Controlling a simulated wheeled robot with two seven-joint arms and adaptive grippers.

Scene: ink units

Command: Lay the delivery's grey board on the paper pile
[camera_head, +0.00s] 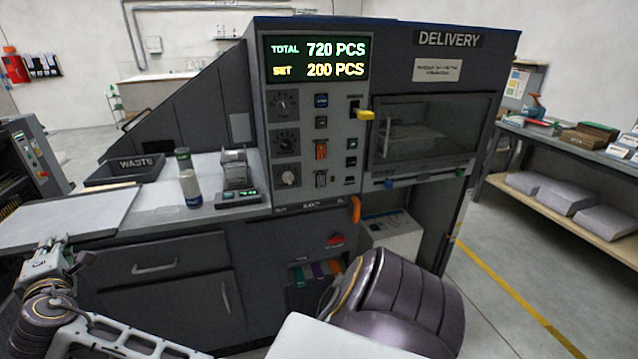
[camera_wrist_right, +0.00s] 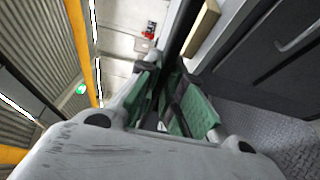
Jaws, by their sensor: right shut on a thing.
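A flat pale grey board (camera_head: 75,212) shows at the far left of the head view, level over the counter. I cannot tell whether it touches the counter. My right gripper (camera_head: 45,258) is at its front edge, shut on it. In the right wrist view the green-padded fingers of my right gripper (camera_wrist_right: 172,105) show close together; the board is hard to make out there. The delivery (camera_head: 430,130) has a window with a pale shape behind it, too dim to name. I cannot tell which stack is the paper pile. My left gripper is out of view.
A black waste tray (camera_head: 125,170), a bottle (camera_head: 190,185) and a small device (camera_head: 237,180) stand on the counter. At the right, a bench holds several boxes, with pale wrapped stacks (camera_head: 566,197) on its lower shelf. The floor (camera_head: 520,270) there is clear.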

